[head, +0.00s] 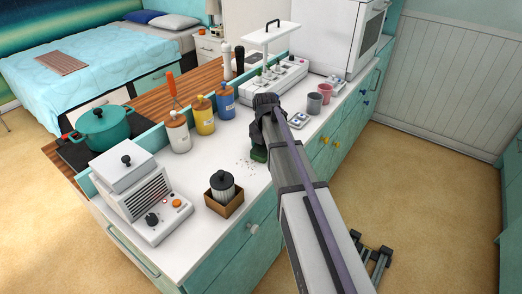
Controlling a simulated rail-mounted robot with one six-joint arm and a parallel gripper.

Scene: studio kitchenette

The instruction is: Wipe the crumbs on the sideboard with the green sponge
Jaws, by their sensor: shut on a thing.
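The green sponge (259,155) is low at the white top of the sideboard (205,166), under the end of my arm. My gripper (261,145) is shut on the sponge; the arm hides part of it and its fingers are hard to make out. Small dark crumbs (244,164) lie scattered on the white top just left of the sponge. I cannot tell whether the sponge touches the surface or whether crumbs lie under it.
A dark-lidded jar in a brown box (224,194) stands front left of the crumbs. A white appliance (142,195) is at left.

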